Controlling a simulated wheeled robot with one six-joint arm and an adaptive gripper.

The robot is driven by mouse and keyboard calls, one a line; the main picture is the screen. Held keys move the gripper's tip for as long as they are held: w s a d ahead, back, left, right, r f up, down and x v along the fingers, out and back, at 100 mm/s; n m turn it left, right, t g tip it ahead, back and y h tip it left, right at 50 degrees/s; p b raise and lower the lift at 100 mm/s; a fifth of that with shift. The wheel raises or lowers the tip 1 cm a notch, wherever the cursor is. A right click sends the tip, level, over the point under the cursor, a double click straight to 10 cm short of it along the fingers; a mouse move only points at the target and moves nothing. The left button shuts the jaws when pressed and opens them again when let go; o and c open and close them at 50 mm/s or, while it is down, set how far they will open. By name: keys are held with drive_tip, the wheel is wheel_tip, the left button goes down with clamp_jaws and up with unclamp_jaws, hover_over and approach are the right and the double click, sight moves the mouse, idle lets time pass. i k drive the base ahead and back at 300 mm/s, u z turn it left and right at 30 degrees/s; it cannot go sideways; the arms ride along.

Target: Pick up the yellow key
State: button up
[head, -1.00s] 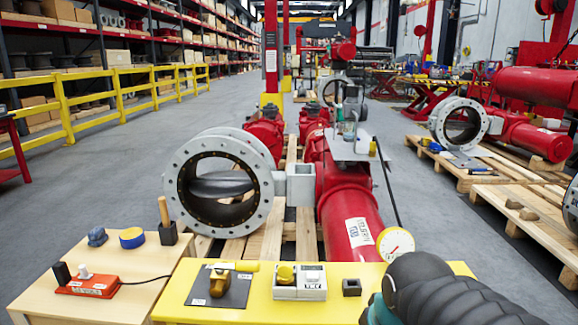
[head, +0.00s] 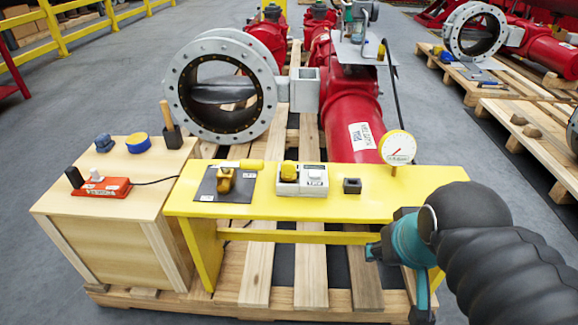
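A yellow bench (head: 330,208) stands in front of the valve. On it, a white box (head: 314,188) carries a yellow knob-like piece (head: 290,170), which may be the yellow key; its exact shape is too small to tell. To its left, a dark mat (head: 210,194) holds a brass-coloured piece (head: 225,180) and a tool with a yellow handle (head: 251,164). My gripper (head: 408,262), partly hidden by my black-sleeved arm, is at the bench's front right, apart from these objects. Its fingers do not show clearly.
A small dark block (head: 352,186) and a white dial gauge (head: 397,147) are on the bench's right half. A wooden cabinet (head: 105,250) at left holds a red switch box (head: 102,188), blue tape (head: 138,143) and a tool holder (head: 172,137). The grey valve (head: 228,130) stands behind.

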sight(288, 169)
drive_tip(key=z, duration=1.6)
drive_tip(key=k, duration=0.85)
drive_tip(key=u, duration=1.55)
drive_tip(key=i, duration=0.5)
